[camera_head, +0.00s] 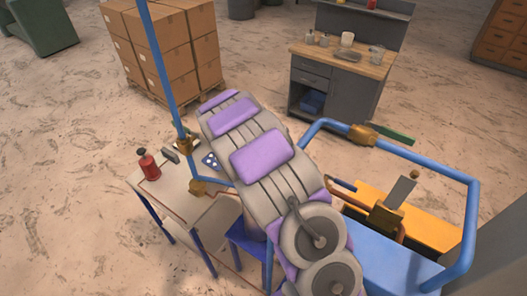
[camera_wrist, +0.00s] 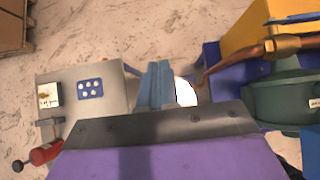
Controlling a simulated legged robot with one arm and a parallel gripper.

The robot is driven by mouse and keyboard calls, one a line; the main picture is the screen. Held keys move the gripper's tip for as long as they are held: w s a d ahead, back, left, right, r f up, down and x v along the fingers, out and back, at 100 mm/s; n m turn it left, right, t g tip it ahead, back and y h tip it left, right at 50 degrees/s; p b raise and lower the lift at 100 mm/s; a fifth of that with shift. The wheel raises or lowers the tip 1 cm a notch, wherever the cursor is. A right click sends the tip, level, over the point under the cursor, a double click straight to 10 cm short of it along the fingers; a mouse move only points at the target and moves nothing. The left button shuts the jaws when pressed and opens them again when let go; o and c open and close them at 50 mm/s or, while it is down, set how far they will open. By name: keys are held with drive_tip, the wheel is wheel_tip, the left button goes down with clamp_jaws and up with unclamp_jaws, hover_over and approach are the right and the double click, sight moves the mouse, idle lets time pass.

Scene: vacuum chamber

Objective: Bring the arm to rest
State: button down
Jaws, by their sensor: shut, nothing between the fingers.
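My arm (camera_head: 262,160), grey with purple pads, runs from the bottom middle of the head view up and to the left, beside a small table. My gripper (camera_wrist: 158,66) shows in the wrist view as two blue fingers pressed together, with nothing between them. In the head view my gripper cannot be made out, hidden by the arm. A white round thing, partly covered, shows just right of the fingers in the wrist view.
The small table (camera_head: 178,195) holds a red bottle (camera_head: 148,164) and a blue dotted plate (camera_head: 210,160). Blue tube framing (camera_head: 470,215) surrounds a yellow block (camera_head: 430,222) at right. A grey workbench (camera_head: 335,85) and stacked boxes (camera_head: 165,45) stand behind. Floor at left is clear.

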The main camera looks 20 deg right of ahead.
drive_tip(key=s+r+m+g, duration=0.3)
drive_tip(key=s+r+m, duration=1)
drive_tip(key=s, duration=0.6)
drive_tip(key=s+a+r+m+g+y, duration=0.25)
drive_tip(key=s+a+m, duration=0.4)
drive_tip(key=s, duration=0.75)
drive_tip(key=s+a+r+m+g+y, duration=0.1)
drive_tip(key=s+a+m+y, duration=0.35)
drive_tip(key=s+a, duration=0.65)
drive_tip(key=s+d+f+b, duration=0.1)
drive_tip(key=f+b, duration=1.1)
drive_tip(key=s+d+f+b, duration=0.2)
drive_tip(key=f+b, duration=1)
drive_tip(key=b, duration=0.1)
drive_tip(key=shift+d+f+m, duration=0.25)
drive_tip(key=shift+f+m, duration=0.05)
drive_tip(key=shift+f, duration=0.1)
drive_tip(key=shift+s, duration=0.1)
